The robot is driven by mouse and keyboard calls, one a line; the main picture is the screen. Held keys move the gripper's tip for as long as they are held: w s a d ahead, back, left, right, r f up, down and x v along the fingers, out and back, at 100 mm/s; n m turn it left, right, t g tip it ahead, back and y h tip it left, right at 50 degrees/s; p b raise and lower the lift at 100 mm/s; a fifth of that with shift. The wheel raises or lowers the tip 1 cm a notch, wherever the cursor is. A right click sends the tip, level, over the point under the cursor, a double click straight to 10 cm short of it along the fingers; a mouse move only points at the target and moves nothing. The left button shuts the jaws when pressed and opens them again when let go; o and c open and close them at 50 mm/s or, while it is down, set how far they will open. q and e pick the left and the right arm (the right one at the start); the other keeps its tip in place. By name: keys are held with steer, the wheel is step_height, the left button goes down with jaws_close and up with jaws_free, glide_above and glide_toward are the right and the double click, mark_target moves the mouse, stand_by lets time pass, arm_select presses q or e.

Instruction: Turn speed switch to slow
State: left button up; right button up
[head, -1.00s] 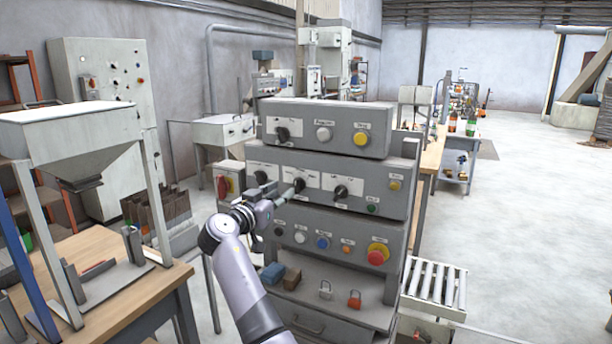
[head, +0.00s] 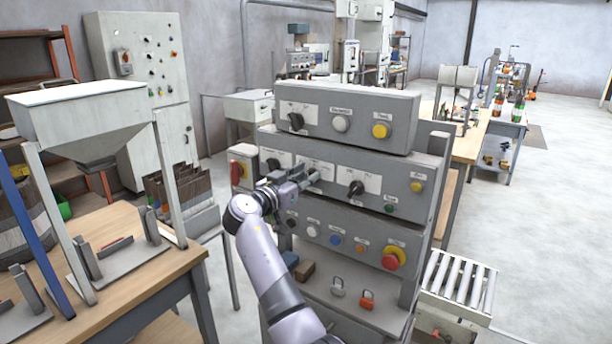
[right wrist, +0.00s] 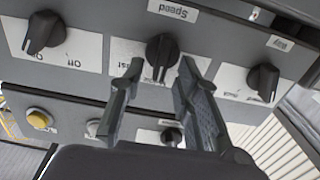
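The speed switch (right wrist: 162,50) is a black rotary knob on a white plate. An upside-down "Speed" label shows beside it in the right wrist view, and its ridge stands near vertical there, slightly tilted. My right gripper (right wrist: 158,68) is open, with its two fingers apart on either side of the knob's image. I cannot tell whether they touch it. In the head view my right gripper (head: 312,178) is at the middle row of the grey control panel (head: 410,208) and hides the speed switch. My left gripper is not in view.
Black knobs flank the switch: one (right wrist: 45,32) at left and one (right wrist: 263,82) at right in the right wrist view. A red emergency button (head: 393,258) sits lower on the panel. A wooden table (head: 130,290) stands left; a roller conveyor (head: 455,288) stands right.

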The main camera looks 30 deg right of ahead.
jaws_close()
stand_by(0.3)
steer(key=shift+n, duration=0.3)
steer(key=shift+w+f+b, duration=0.1)
steer(key=shift+b, duration=0.25)
steer(key=n+b, duration=0.1)
steer(key=n, duration=0.1)
steer(key=shift+w+n, duration=0.1)
steer(key=shift+n, duration=0.2)
steer(key=shift+w+a+n, duration=0.1)
steer(key=shift+w+n, duration=0.1)
steer(key=shift+n, duration=1.4)
steer(key=shift+w+a+n, duration=0.1)
steer(key=shift+w+n, duration=0.05)
steer(key=shift+n, duration=1.75)
